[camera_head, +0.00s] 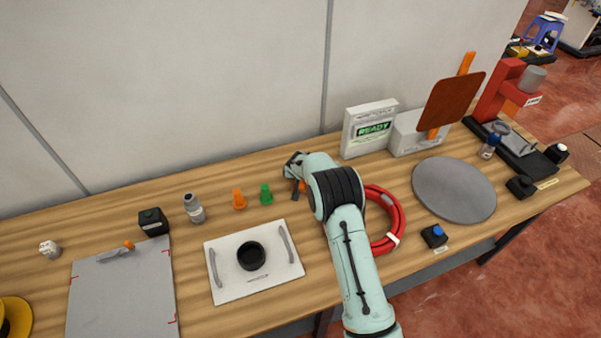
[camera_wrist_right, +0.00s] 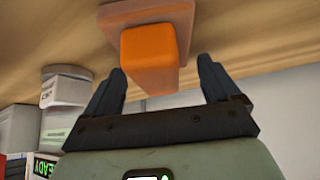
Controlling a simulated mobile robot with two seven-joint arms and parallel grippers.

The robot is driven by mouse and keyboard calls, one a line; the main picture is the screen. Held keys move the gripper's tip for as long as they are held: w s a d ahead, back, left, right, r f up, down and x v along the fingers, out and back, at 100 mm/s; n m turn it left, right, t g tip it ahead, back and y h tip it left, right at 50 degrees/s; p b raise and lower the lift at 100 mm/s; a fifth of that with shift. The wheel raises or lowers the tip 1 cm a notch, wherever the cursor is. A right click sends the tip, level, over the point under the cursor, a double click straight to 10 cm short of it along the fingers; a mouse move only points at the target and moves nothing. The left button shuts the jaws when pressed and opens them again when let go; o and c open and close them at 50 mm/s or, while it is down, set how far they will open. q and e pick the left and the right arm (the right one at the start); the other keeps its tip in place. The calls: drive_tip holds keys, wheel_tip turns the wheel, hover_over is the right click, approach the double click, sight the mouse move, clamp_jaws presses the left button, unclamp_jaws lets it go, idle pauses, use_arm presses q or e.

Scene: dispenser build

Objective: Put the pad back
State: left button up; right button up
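In the right wrist view my right gripper (camera_wrist_right: 161,72) is open. An orange block-shaped handle (camera_wrist_right: 150,48) on a wider reddish-orange base (camera_wrist_right: 150,14) shows between and beyond the fingertips, with a clear gap at the right finger. In the head view my right gripper (camera_head: 297,172) is low over the back of the table; a bit of orange (camera_head: 302,186) shows beside it, the rest hidden by the arm. A brown square plate (camera_head: 451,101) with an orange bar stands at the back right. I cannot tell which of these is the pad. My left gripper is out of view.
Orange (camera_head: 239,199) and green (camera_head: 266,195) small pieces and a bottle (camera_head: 194,208) stand left of my gripper. A white plate (camera_head: 224,289) is in front. A red hose coil (camera_head: 399,219), a grey disc (camera_head: 453,190) and a READY box (camera_head: 360,147) are to the right.

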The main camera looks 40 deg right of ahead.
sight(300, 190)
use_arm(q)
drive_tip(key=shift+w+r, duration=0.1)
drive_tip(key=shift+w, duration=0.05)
use_arm(e)
drive_tip(key=shift+w+r, duration=0.1)
drive_tip(key=shift+a+r, duration=0.1)
drive_tip(key=shift+r, duration=0.25)
drive_tip(key=shift+s+a+r, duration=0.15)
drive_tip(key=shift+s+r, duration=0.1)
drive_tip(key=shift+r, duration=0.05)
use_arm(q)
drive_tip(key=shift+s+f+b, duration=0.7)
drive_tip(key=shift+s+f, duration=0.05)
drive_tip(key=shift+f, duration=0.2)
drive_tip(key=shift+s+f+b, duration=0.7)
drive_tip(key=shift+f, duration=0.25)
use_arm(e)
drive_tip(key=v, duration=1)
drive_tip(key=shift+s+r, duration=0.25)
drive_tip(key=shift+s, duration=0.05)
drive_tip(key=shift+a, duration=0.15)
